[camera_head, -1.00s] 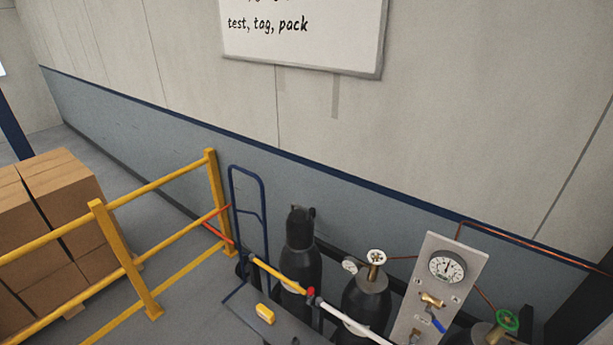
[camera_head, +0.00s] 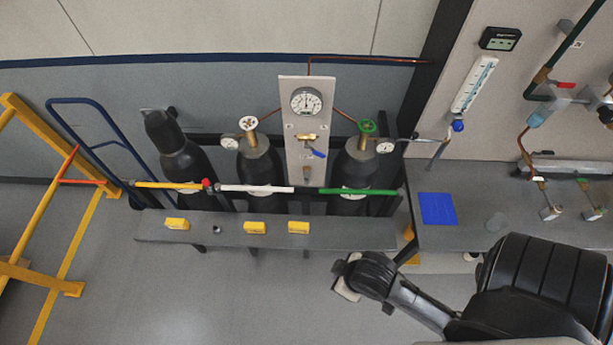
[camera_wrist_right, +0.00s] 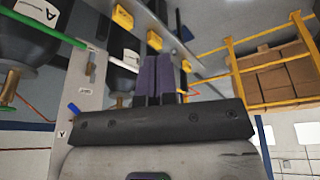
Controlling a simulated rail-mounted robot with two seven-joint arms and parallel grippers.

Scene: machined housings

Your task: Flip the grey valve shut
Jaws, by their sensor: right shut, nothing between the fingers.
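I cannot single out a clearly grey valve. In the head view, a gauge panel (camera_head: 293,171) carries a brass valve (camera_head: 306,137) with a blue lever (camera_head: 317,153), pointing down to the right. The blue lever also shows in the wrist view (camera_wrist_right: 73,108). At the far right, small fittings with greyish parts (camera_head: 551,212) stand on the bench; their handles are too small to read. My right gripper (camera_wrist_right: 160,60) is shut and empty, its purple fingers close together in the wrist view, apart from the panel. My left gripper is out of view.
Dark gas cylinders (camera_head: 262,170) stand behind a low grey ledge (camera_head: 340,233) with yellow blocks (camera_head: 255,227). A yellow, white and green rail (camera_head: 358,191) crosses in front. A red-handled valve (camera_head: 563,85) is on the right wall. Yellow railings (camera_head: 35,272) stand left. The foreground floor is open.

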